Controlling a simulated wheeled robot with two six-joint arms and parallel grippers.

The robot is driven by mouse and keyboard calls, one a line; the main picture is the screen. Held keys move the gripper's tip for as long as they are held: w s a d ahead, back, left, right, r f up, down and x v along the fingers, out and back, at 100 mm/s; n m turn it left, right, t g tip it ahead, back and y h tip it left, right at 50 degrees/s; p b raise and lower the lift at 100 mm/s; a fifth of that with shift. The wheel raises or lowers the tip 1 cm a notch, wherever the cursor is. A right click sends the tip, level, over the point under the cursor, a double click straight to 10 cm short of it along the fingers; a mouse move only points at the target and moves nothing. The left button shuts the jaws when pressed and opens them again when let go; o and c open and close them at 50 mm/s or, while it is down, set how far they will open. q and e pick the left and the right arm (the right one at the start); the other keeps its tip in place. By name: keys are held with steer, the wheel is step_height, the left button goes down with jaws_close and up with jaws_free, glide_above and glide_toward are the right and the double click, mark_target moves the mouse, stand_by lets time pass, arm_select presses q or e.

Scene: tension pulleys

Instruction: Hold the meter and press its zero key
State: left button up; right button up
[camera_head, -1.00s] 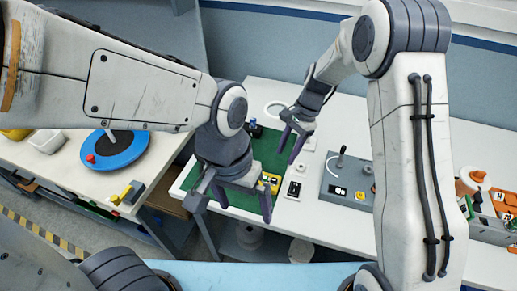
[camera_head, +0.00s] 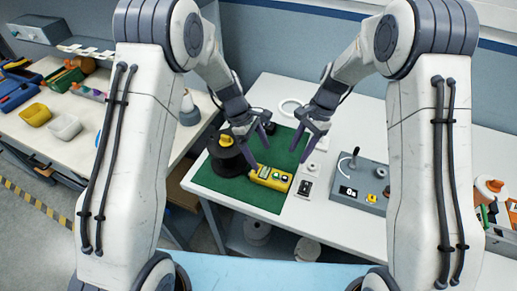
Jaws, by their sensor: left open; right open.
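The meter (camera_head: 270,178) is a yellow handheld device with a small display and light and dark keys. It lies on the green mat (camera_head: 240,196) on the white table. Which key is the zero key is too small to tell. My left gripper (camera_head: 256,156) is open and empty, its purple fingers pointing down over the mat, near the meter's back left end. My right gripper (camera_head: 298,154) is open and empty, above the mat's right edge, behind and right of the meter. Neither gripper appears to hold the meter.
A black spool with a yellow top (camera_head: 227,155) stands on the mat just left of the meter. A small black-and-white panel (camera_head: 304,188) lies right of the mat. A grey control box with a lever (camera_head: 358,185) stands further right. A white ring (camera_head: 290,107) lies behind.

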mark_target(271, 175)
arm_select(q)
steer(key=x, duration=0.9)
steer(key=shift+s+f, duration=0.1)
steer(key=shift+f, duration=0.2)
jaws_close()
arm_select(e)
jaws_close()
stand_by(1.2)
